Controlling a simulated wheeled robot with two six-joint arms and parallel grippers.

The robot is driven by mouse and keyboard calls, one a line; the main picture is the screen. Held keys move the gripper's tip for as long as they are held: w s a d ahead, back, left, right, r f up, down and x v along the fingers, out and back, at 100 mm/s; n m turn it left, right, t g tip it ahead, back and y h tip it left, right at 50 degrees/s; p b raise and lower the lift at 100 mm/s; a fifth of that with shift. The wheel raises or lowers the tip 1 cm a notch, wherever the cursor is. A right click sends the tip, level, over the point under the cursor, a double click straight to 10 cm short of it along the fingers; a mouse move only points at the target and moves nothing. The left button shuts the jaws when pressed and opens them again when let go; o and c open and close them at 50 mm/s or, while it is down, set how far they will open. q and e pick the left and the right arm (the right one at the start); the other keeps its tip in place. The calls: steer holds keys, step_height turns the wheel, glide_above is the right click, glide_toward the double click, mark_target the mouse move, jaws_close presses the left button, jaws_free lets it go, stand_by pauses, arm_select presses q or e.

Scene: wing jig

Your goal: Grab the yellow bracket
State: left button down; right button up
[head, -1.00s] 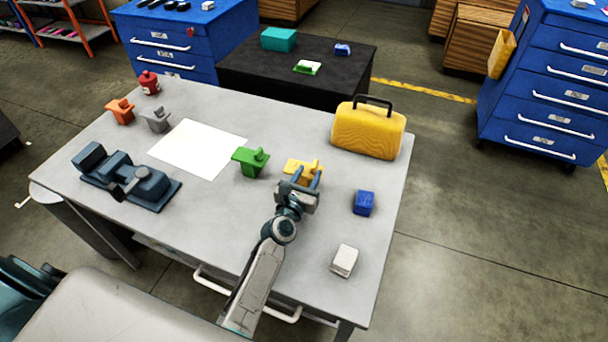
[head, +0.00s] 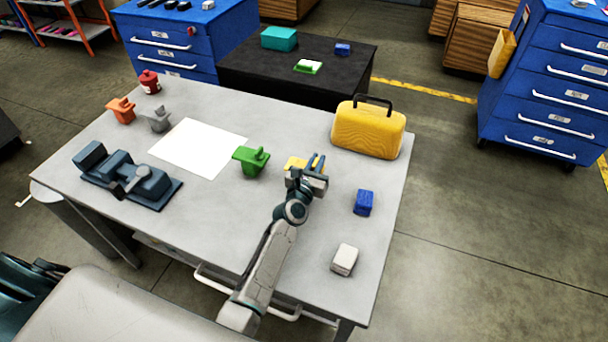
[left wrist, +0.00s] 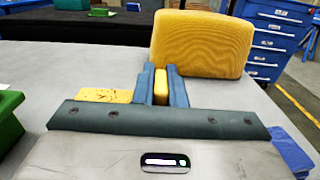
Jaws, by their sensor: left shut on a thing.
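The yellow bracket (head: 293,163) is on the grey table, right of the green bracket, and is partly hidden behind my left gripper in the head view. My left gripper (head: 314,164) reaches over it from the near side. In the left wrist view the two blue-grey fingers (left wrist: 161,87) are shut on an upright yellow part of the bracket (left wrist: 160,88). The flat yellow plate of the bracket (left wrist: 103,95) shows to the left of the fingers. I cannot tell whether the bracket touches the table. My right gripper does not show.
A green bracket (head: 251,160) stands left of the yellow one. A yellow case (head: 368,131) stands behind to the right. A blue block (head: 364,202) and a white block (head: 344,260) are to the right. A white sheet (head: 198,147) and a dark vise-like fixture (head: 127,178) are left.

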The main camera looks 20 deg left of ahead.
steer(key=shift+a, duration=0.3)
arm_select(q)
steer(key=shift+f, duration=0.1)
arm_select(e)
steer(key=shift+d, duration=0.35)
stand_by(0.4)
arm_select(q)
steer(key=shift+r, duration=0.2)
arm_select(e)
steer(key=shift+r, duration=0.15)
